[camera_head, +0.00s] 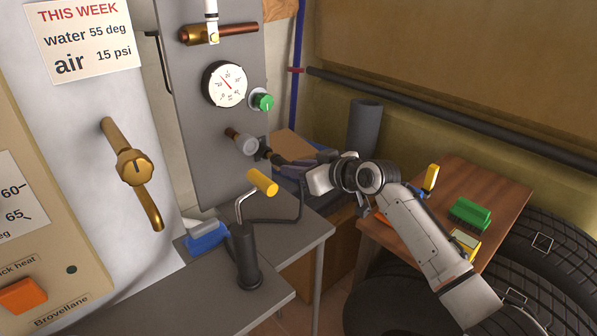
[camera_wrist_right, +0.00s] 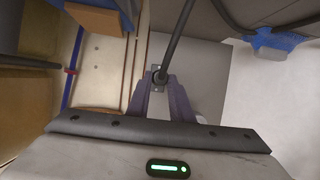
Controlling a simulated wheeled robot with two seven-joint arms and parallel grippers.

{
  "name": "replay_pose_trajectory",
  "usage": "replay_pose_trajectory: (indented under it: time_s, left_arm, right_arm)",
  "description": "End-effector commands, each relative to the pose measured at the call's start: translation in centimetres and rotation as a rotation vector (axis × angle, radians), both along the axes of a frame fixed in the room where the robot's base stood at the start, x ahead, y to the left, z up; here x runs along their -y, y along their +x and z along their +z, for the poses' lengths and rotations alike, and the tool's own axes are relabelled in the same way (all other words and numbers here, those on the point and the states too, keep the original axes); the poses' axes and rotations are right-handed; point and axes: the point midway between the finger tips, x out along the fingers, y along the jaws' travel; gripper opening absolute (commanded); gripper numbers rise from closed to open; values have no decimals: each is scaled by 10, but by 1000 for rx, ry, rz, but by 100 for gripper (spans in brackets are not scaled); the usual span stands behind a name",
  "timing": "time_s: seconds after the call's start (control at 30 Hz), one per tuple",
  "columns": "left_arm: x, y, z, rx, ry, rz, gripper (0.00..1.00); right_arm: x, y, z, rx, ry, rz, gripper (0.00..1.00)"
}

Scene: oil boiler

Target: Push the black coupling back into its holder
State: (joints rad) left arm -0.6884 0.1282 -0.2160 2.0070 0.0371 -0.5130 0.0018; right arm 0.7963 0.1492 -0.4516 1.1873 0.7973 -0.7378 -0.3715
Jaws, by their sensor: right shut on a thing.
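My right gripper (camera_head: 279,158) reaches in from the right to the lower right edge of the grey panel. In the right wrist view its two fingers (camera_wrist_right: 161,95) are shut on the small black coupling (camera_wrist_right: 160,76), from which a dark hose (camera_wrist_right: 181,32) runs up the picture. In the head view a small black part (camera_head: 264,147) shows at the fingertips, beside the panel's edge. It is too small to tell coupling from holder, or whether they touch. My left gripper is in neither view.
A copper pipe with a grey cap (camera_head: 247,145) sticks out of the panel (camera_head: 205,130), left of the fingertips. A wooden table (camera_head: 478,181) and tyres are at the right.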

Motion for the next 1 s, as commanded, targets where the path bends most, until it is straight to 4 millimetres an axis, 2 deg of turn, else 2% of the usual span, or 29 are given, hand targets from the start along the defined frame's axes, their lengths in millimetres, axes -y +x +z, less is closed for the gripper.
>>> replay_pose_trajectory:
  time_s: [0.87,0.9,1.0]
  left_arm:
    - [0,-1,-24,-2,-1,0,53]
    - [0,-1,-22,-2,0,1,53]
    - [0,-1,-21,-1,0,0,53]
  right_arm:
    - [-16,22,-1,1,0,0,0]
    - [-16,21,0,1,0,0,26]
    - [-16,21,0,1,1,0,42]
